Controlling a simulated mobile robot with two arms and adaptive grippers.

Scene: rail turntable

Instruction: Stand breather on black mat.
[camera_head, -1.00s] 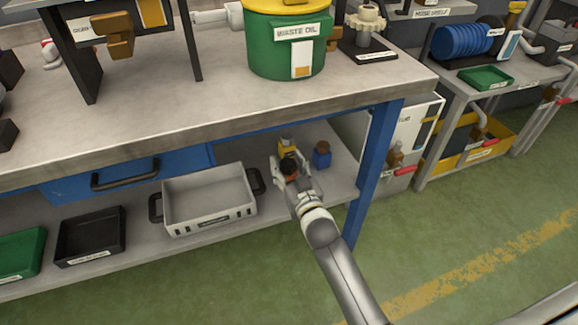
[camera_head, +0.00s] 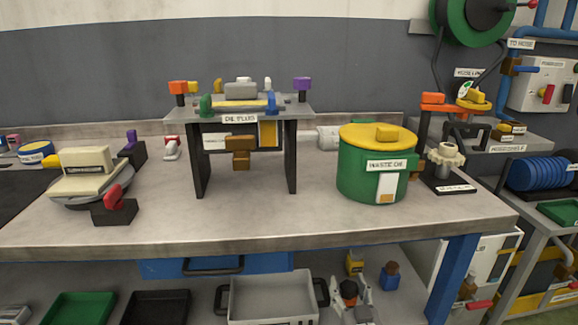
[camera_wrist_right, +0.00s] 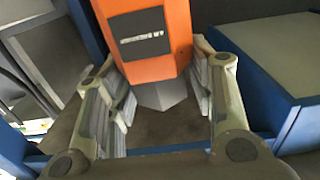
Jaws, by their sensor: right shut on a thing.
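My right gripper (camera_head: 349,288) is at the lower shelf, under the bench's front edge. In the right wrist view its two fingers (camera_wrist_right: 165,110) are closed on the sides of an orange block-shaped part (camera_wrist_right: 152,50) with a dark label and a grey angular end. The label is too blurred to read, so I cannot confirm it is the breather. In the head view the part (camera_head: 348,290) shows a dark top and some orange between the fingers. I cannot tell whether it touches the shelf. A black mat-like area (camera_head: 22,190) lies on the bench top at far left. My left gripper is not in view.
A yellow part (camera_head: 355,262) and a blue part (camera_head: 390,276) stand beside the gripper; a grey bin (camera_head: 272,302) is left of it. The bench top (camera_head: 250,218) overhangs the shelf. The waste oil bin (camera_head: 365,175) stands on it. The bench's front middle is clear.

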